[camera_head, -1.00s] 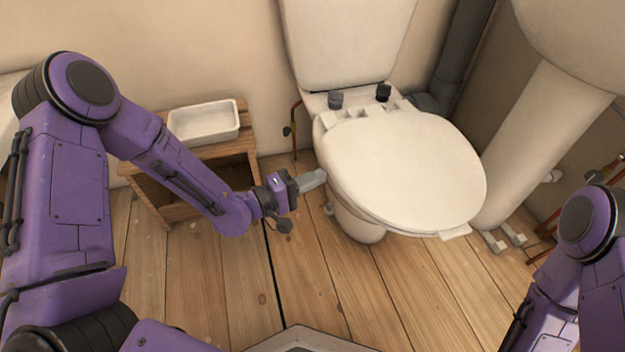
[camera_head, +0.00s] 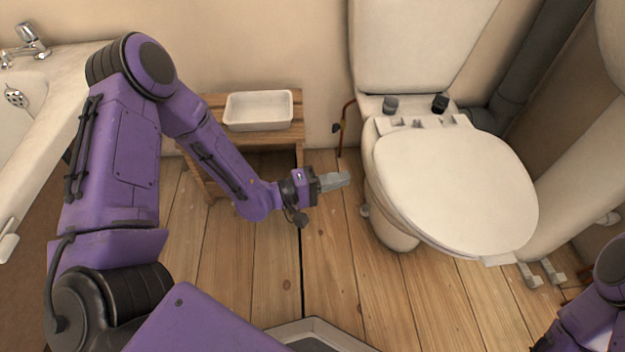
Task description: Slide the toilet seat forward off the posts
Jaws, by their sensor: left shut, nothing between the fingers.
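The white toilet seat (camera_head: 455,190) lies on the toilet bowl (camera_head: 392,228), closed and turned a little, its front towards the lower right. Two dark posts stand behind its hinge edge, the left post (camera_head: 390,105) and the right post (camera_head: 439,103). The hinge edge lies in front of both posts and looks clear of them. My left gripper (camera_head: 342,180) is shut and empty, just left of the seat's left edge, with a small gap between. Only part of my right arm shows at the lower right; its gripper is out of view.
A wooden stand (camera_head: 297,128) with a white tray (camera_head: 258,125) is behind my left arm. The cistern (camera_head: 425,45) rises behind the posts. A grey pipe (camera_head: 530,75) and a white pedestal (camera_head: 575,170) stand on the right. A bathtub (camera_head: 60,75) is at far left.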

